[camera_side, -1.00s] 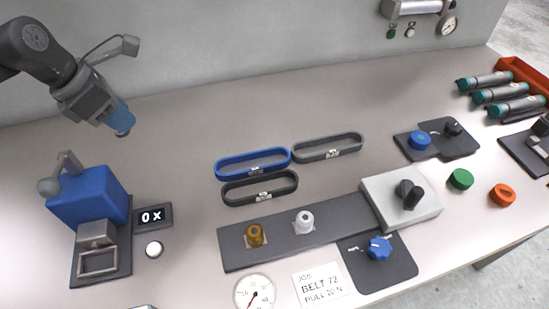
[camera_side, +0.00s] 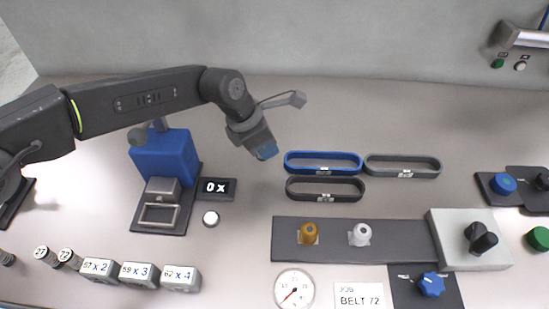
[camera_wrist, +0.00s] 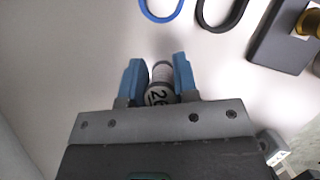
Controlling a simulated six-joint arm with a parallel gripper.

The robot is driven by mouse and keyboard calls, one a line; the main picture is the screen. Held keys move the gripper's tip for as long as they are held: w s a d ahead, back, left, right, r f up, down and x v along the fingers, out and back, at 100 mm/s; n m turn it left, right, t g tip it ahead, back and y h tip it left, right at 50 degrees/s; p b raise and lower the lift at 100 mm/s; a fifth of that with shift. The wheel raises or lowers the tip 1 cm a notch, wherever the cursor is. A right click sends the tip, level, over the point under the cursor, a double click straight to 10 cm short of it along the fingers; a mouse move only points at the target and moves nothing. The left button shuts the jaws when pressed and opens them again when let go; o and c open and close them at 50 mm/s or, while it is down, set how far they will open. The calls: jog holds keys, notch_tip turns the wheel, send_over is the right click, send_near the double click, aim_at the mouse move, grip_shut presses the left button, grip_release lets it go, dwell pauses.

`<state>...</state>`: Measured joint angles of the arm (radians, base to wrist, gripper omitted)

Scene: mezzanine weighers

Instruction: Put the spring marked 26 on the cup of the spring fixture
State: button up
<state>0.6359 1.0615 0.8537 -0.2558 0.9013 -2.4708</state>
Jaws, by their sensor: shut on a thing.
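My gripper (camera_wrist: 160,78) is shut on a small grey cylinder, the spring marked 26 (camera_wrist: 160,93). Its white label with black digits faces the wrist camera, between the two blue fingers. In the side view my gripper (camera_side: 266,152) hangs above the bench, right of the blue machine and left of the blue belt loop. The spring is hidden or too small to make out there. I cannot identify the spring fixture or its cup with certainty in either view.
Belt loops (camera_side: 322,170) lie right of my gripper. A dark plate (camera_side: 287,250) carries brass and white pulleys. Marked weights (camera_side: 139,275) and two labelled dark cylinders (camera_side: 66,257) sit front left.

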jog(key=shift+s+d+f, duration=0.15)
jog(key=shift+d+f, duration=0.35)
jog(key=shift+d, duration=0.3)
jog(key=shift+f, duration=2)
jog(key=shift+f, duration=0.15)
jog(key=o, duration=0.9)
jog(key=shift+a+r, duration=0.1)
jog(key=shift+r, duration=0.45)
jog(key=v, duration=1.1)
jog(key=shift+a+r, duration=0.1)
